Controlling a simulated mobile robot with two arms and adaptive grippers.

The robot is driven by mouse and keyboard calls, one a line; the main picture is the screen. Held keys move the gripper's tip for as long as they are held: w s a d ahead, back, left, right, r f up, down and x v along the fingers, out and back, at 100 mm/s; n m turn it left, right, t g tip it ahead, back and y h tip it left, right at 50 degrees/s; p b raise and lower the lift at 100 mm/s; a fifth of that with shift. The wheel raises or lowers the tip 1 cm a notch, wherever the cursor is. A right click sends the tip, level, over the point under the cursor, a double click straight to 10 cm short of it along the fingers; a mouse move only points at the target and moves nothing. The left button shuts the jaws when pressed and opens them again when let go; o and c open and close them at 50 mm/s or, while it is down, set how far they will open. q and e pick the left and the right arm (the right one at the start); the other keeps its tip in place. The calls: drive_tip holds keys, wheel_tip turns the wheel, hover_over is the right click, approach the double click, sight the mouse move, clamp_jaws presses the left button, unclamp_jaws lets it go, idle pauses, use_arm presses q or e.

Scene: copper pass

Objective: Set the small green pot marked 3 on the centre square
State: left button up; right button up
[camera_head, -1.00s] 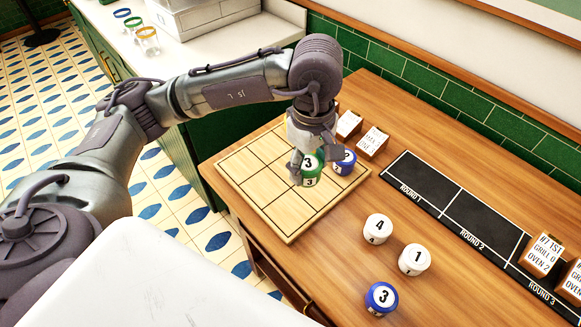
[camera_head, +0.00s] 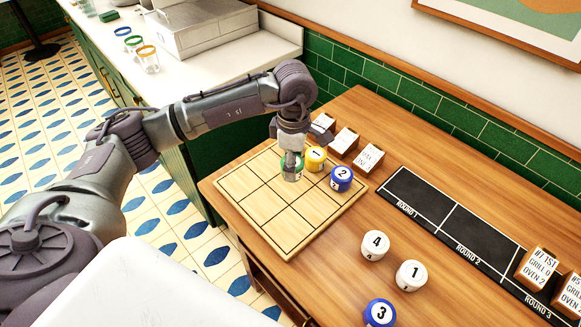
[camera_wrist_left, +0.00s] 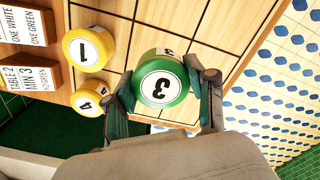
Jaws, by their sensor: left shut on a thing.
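My left gripper (camera_head: 291,163) is shut on the small green pot (camera_head: 291,174), over the back part of the gridded wooden board (camera_head: 262,208). In the left wrist view the green pot (camera_wrist_left: 162,87) shows its 3 between the two fingers (camera_wrist_left: 164,100). I cannot tell whether it touches the board. The board's middle square (camera_head: 290,195) is bare. A yellow pot (camera_head: 315,158) and a blue pot marked 2 (camera_head: 341,178) stand just right of the gripper. The left wrist view shows yellow pots marked 1 (camera_wrist_left: 88,48) and 4 (camera_wrist_left: 88,101).
White pots marked 4 (camera_head: 374,245) and 1 (camera_head: 411,275) and a blue pot marked 3 (camera_head: 379,313) stand on the table right of the board. Order cards on blocks (camera_head: 343,142) line the board's back edge. A black round strip (camera_head: 450,220) lies further right.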

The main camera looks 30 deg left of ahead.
use_arm(q)
drive_tip(key=shift+w+a+f, duration=0.45)
drive_tip(key=shift+a, duration=0.05)
wheel_tip(320, 180, down, 3)
drive_tip(key=shift+f+p, duration=0.1)
drive_tip(key=shift+p, duration=0.75)
drive_tip(key=shift+f, duration=0.35)
drive_tip(key=shift+f, duration=0.2)
drive_tip(key=o, duration=1.3)
drive_tip(key=shift+c, duration=0.2)
